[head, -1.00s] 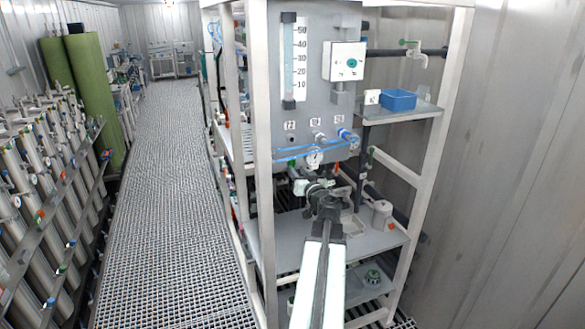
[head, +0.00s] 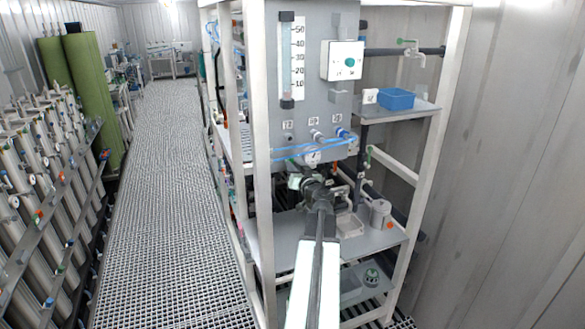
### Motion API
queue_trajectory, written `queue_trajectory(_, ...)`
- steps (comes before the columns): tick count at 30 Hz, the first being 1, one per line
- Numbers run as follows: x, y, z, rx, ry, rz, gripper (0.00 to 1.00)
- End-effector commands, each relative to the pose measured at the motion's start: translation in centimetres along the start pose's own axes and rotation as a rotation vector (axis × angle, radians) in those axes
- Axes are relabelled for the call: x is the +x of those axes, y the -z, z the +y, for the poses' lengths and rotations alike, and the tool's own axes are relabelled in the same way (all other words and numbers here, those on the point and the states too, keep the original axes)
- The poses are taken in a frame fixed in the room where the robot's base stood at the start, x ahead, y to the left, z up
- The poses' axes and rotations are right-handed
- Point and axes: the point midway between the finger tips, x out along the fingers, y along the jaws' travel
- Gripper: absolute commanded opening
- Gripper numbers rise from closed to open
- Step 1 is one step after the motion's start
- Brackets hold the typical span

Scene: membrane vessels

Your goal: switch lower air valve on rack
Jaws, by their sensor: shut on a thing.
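The rack (head: 262,200) has white posts and a grey panel (head: 330,105) with a gauge and small fittings. My gripper (head: 303,181) is at the end of my arm, just below the panel's lower edge. It is shut on what looks like the lower air valve (head: 294,182), a small part with a green piece showing at the left of the jaws. The jaws and arm hide most of the valve, so its handle's angle cannot be told. A white round gauge (head: 312,158) sits just above the jaws.
Blue hoses (head: 290,153) run across just above my gripper. A blue bin (head: 396,98) stands on the upper right shelf. A grey canister (head: 380,213) and a pale tray (head: 350,226) stand on the lower shelf (head: 385,240). The grated walkway (head: 165,200) to the left is clear.

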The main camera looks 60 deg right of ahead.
Motion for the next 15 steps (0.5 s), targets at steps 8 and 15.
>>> queue_trajectory(8, 0.02, -0.02, 0.04, 0.179, 0.001, 0.000, 0.00)
queue_trajectory(15, 0.03, -0.04, 0.07, 0.404, 0.001, 0.000, 0.00)
